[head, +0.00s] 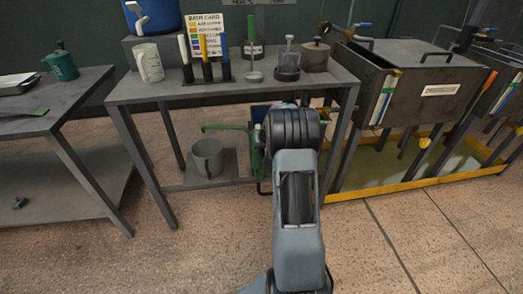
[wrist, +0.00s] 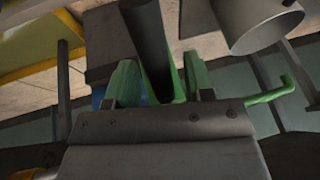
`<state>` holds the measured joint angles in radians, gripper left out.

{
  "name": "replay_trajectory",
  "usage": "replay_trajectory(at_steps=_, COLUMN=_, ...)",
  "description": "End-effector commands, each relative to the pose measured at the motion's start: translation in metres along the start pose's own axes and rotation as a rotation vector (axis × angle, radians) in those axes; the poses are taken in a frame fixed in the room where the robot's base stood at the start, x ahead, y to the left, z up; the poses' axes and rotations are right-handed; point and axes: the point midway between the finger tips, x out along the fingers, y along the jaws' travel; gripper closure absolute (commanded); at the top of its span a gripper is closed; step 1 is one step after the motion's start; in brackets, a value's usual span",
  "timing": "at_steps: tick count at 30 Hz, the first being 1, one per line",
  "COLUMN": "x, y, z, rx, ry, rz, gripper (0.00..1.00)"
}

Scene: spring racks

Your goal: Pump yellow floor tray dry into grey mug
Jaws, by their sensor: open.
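The yellow floor tray (head: 420,184) lies under the tanks at the right, with greenish liquid in it; its yellow edge also shows in the wrist view (wrist: 32,68). The grey mug (head: 207,158) stands upright on the low shelf; its side shows at the wrist view's upper right (wrist: 252,22). A green pump (head: 256,163) stands beside the mug, its spout (head: 222,127) reaching over toward it. My arm hides part of the pump and my gripper in the head view. In the wrist view my gripper (wrist: 160,80) is open, with a dark bar (wrist: 149,45) between its fingers; contact cannot be told.
A grey bench (head: 130,91) stands above the shelf, bearing a card, a rack of coloured sticks, a cup and pots. Its legs and top edge surround the pump area. Tanks (head: 436,91) stand at the right. Another table (head: 50,110) is at the left. The front floor is clear.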

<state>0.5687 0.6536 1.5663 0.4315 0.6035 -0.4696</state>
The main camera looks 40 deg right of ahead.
Motion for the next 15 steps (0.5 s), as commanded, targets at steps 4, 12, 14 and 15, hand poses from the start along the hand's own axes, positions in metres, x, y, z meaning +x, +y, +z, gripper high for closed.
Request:
replay_trajectory(at_steps=4, x=0.0041, y=-0.0002, z=0.0001, rx=0.0, ry=0.0, rz=0.0, gripper=0.52)
replay_trajectory(at_steps=12, x=0.0039, y=-0.0002, z=-0.0001, rx=0.0, ry=0.0, rz=0.0, gripper=0.55)
replay_trajectory(at_steps=14, x=0.0039, y=-0.0002, z=0.0, rx=0.0, ry=0.0, rz=0.0, gripper=0.61)
replay_trajectory(at_steps=15, x=0.0039, y=-0.0002, z=0.0, rx=0.0, ry=0.0, rz=0.0, gripper=0.64)
